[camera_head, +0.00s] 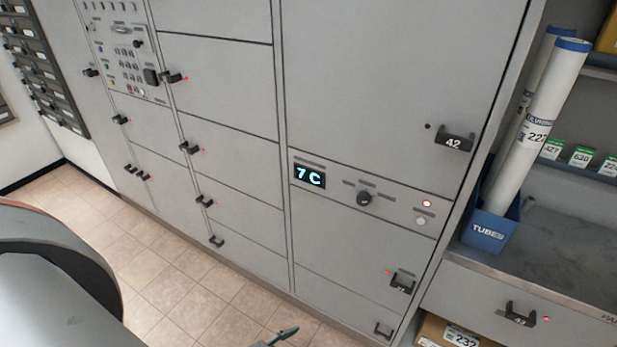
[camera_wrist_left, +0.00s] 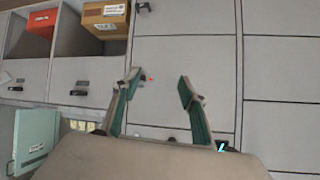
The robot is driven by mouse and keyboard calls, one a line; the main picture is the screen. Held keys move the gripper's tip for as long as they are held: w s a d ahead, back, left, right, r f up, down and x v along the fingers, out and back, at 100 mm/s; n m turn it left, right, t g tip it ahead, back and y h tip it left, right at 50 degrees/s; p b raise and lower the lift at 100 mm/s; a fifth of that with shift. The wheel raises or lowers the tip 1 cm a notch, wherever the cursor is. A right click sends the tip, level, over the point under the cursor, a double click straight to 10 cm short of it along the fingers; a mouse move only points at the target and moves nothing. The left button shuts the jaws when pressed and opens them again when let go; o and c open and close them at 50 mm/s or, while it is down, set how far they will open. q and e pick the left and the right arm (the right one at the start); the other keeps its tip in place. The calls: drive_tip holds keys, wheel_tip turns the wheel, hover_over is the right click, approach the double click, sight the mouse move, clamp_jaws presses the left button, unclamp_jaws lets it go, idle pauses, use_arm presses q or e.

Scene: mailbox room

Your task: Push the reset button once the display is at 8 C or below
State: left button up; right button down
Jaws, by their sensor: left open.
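The display (camera_head: 309,175) on the locker panel reads 7 C in cyan digits. On the right of the same panel are a small red-lit round light (camera_head: 427,203) and, just below it, a pale round button (camera_head: 421,221). Their labels are too small to read. A gripper tip (camera_head: 281,337) shows at the bottom edge of the head view, below the panel and apart from it. In the left wrist view my left gripper (camera_wrist_left: 160,92) is open and empty, fingers toward the grey locker doors. A cyan glow (camera_wrist_left: 222,147) shows beside it. My right gripper is not seen.
A black knob (camera_head: 364,198) sits between display and button. A blue bin (camera_head: 489,229) holds tall white tubes at the right. Tiled floor (camera_head: 190,290) is clear before the lockers.

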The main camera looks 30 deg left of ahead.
use_arm(q)
clamp_jaws()
idle(1.2)
